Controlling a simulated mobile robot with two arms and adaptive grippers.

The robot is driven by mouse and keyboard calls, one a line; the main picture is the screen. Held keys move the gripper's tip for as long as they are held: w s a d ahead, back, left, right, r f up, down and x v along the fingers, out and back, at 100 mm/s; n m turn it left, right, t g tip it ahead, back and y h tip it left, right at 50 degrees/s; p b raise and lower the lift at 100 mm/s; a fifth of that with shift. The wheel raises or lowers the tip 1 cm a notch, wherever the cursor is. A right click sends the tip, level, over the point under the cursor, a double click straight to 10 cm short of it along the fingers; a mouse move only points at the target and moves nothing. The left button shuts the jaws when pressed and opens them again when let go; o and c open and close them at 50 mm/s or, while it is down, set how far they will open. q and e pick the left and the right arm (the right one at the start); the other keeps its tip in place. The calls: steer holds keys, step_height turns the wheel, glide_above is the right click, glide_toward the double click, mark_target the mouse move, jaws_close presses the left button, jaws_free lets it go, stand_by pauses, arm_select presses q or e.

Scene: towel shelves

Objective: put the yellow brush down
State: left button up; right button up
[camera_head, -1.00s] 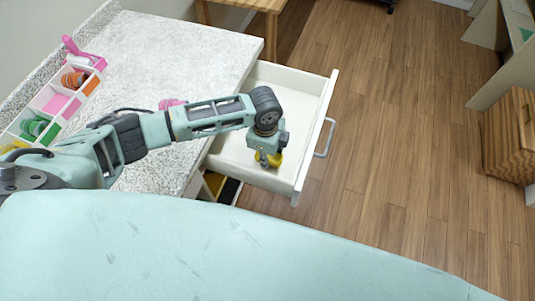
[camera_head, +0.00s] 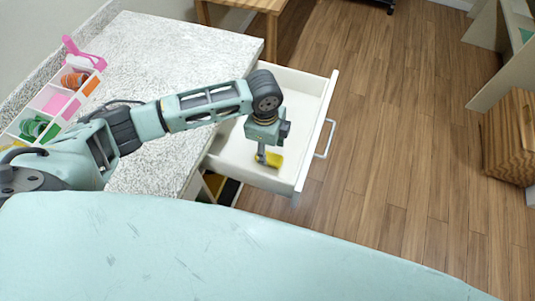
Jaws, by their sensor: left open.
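The yellow brush (camera_head: 273,160) is in the open white drawer (camera_head: 300,82), near its front end; only part of it shows below my gripper. My left gripper (camera_head: 262,157) points down into the drawer, right at the brush, and is open. Whether its fingers still touch the brush I cannot tell. My left arm hides part of the drawer. My right gripper is not in view.
A speckled counter (camera_head: 180,50) lies left of the drawer. A sectioned organizer (camera_head: 50,108) with a pink handle stands at its left edge. The drawer's handle (camera_head: 325,139) juts over clear wooden floor. A wooden cabinet (camera_head: 507,137) stands far right.

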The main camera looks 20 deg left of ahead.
arm_select(q)
step_height(320, 180, up, 7)
steer(key=shift+a, duration=0.15)
stand_by(0.5)
